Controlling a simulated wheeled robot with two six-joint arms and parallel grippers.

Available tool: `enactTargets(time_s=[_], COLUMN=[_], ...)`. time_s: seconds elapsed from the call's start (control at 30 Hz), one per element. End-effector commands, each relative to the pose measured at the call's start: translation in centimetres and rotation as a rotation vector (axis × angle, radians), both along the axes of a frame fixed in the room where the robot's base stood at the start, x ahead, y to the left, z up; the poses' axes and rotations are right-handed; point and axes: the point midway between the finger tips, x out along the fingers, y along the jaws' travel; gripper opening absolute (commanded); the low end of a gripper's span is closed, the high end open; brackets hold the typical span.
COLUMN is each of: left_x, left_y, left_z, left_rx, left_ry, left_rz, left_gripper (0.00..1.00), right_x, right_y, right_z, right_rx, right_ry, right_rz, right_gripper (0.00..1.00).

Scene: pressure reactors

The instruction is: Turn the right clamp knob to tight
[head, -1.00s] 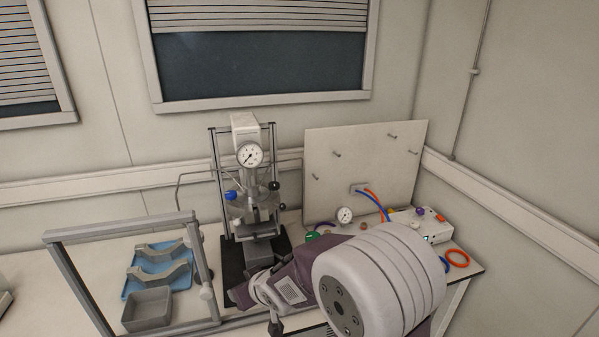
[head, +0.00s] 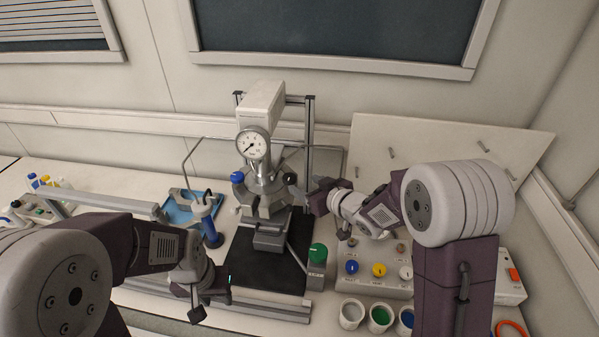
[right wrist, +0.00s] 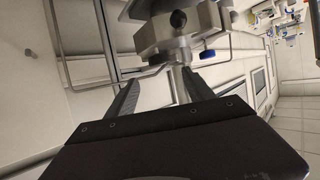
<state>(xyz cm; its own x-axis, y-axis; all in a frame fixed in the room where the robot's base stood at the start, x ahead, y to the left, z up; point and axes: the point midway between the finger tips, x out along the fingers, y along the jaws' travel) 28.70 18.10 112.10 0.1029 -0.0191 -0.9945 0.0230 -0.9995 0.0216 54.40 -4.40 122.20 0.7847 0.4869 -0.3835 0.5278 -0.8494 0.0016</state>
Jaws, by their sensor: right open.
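The reactor (head: 262,190) stands in the middle of the bench in the head view, with a clamp around its upper part. A round black knob (head: 289,178) sits at the clamp's right and a blue knob (head: 237,177) at its left. My right gripper (head: 314,197) is just right of the clamp. In the right wrist view my right gripper (right wrist: 160,90) is open, with clamp metal beyond its fingertips; the black knob (right wrist: 178,20) and blue knob (right wrist: 208,56) appear apart from the fingers. My left gripper (head: 212,288) is low in front of the reactor; its jaws are unclear.
A pressure gauge (head: 253,144) is on the reactor's front. A green-topped item (head: 318,254) stands below my right gripper. A control box with coloured knobs (head: 379,270) and several cups are at the right. A blue tray (head: 180,207) lies at the left.

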Motion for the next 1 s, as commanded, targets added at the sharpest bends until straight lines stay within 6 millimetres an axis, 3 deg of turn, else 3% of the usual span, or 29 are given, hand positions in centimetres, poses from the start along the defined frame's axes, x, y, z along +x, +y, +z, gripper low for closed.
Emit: enactTargets(time_s=[0.5,0.83,0.87,1.0], left_x=[0.0,0.0,0.0,0.0], left_y=[0.0,0.0,0.0,0.0], left_z=[2.8,2.8,2.8,2.8], left_rx=[0.0,0.0,0.0,0.0], left_ry=[0.0,0.0,0.0,0.0], left_rz=[0.0,0.0,0.0,0.0], left_gripper=[0.36,0.36,0.36,0.36], right_x=[6.5,7.1,7.1,7.1], right_y=[4.0,4.3,4.3,4.3], right_z=[-3.1,-3.6,-3.6,-3.5], right_rx=[-0.001,0.0,0.0,0.0], right_ry=[0.002,0.001,0.001,0.001], right_rz=[0.0,-0.002,-0.002,-0.002], right_gripper=[0.61,0.61,0.56,0.17])
